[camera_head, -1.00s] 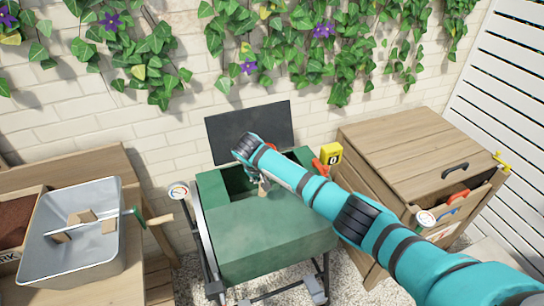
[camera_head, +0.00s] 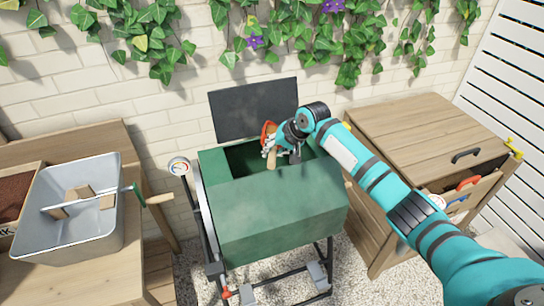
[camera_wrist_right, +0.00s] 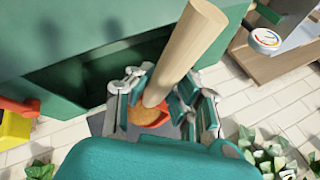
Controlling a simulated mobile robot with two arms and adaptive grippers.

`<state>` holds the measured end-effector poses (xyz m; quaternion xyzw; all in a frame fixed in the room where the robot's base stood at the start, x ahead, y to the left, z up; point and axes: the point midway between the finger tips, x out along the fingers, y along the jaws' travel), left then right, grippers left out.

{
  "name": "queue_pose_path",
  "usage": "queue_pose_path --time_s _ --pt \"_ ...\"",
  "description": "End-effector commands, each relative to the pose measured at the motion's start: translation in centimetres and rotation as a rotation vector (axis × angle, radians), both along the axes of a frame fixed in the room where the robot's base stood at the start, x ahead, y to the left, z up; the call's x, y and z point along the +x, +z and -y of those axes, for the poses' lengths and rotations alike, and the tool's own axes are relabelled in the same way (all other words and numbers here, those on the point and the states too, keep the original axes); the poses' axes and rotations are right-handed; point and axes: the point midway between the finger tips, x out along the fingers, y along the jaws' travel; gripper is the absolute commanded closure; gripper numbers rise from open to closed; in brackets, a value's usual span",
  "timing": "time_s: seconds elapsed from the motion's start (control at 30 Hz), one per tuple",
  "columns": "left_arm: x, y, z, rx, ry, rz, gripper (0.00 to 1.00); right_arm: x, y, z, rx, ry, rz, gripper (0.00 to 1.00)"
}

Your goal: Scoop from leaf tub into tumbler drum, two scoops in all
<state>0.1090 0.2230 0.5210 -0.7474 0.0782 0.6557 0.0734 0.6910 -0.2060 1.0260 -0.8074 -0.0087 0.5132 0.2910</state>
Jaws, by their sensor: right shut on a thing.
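The tumbler drum (camera_head: 275,215) is a green box on a black stand, its top hatch open and its dark lid (camera_head: 255,108) raised against the wall. My right gripper (camera_head: 283,145) is shut on the wooden handle (camera_head: 272,159) of a scoop. The scoop's orange-red bowl (camera_head: 268,133) is above the back of the hatch, before the lid. In the right wrist view the handle (camera_wrist_right: 190,50) passes between the fingers, and the bowl (camera_wrist_right: 150,113) shows a tan-brown inside; whether that is leaf material I cannot tell. No leaf tub can be made out. My left gripper is out of view.
A dial (camera_head: 179,167) stands left of the drum, a wooden cabinet (camera_head: 430,130) right.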

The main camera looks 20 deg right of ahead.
Motion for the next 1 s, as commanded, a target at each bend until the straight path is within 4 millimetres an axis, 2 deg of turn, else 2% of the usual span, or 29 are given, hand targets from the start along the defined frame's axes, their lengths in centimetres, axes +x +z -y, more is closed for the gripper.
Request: queue_pose_path --time_s 0.07,0.13,0.37,1.0 --pt "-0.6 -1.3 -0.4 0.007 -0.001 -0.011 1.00 0.0 -0.4 0.2 0.036 -0.003 0.011 1.00" --pt "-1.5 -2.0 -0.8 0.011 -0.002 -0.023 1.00 -0.3 -1.2 0.6 0.162 -0.024 0.043 1.00" --pt "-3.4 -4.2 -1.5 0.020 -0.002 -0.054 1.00 -0.2 -1.3 0.5 0.359 -0.046 0.111 1.00" --pt "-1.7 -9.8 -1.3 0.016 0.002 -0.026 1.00 -0.3 -2.0 0.8 0.682 -0.085 0.215 1.00"
